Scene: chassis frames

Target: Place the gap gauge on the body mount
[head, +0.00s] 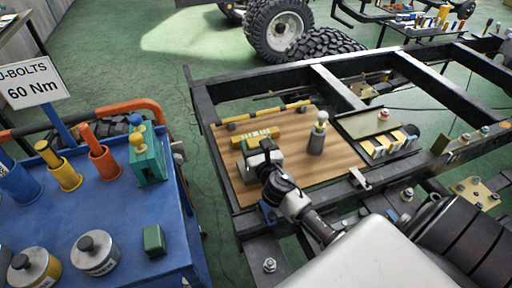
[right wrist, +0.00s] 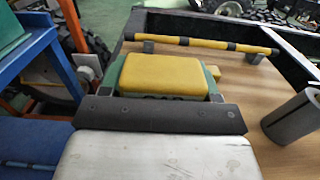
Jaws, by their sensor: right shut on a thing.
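The gap gauge (right wrist: 160,75) is a green block with a yellow top, and part of its lettering shows in the right wrist view. My right gripper (right wrist: 160,112) is shut on it. I cannot tell whether the gauge touches the board. I cannot tell for sure which part is the body mount. My left gripper is not in view.
The wooden board (head: 290,172) lies within the black chassis frame (head: 205,110). A grey cylinder with a pale knob (head: 317,138) stands on it, right of my gripper. A yellow-and-black rail (head: 265,114) runs along its far edge. A blue cart (head: 120,205) holds tools at left.

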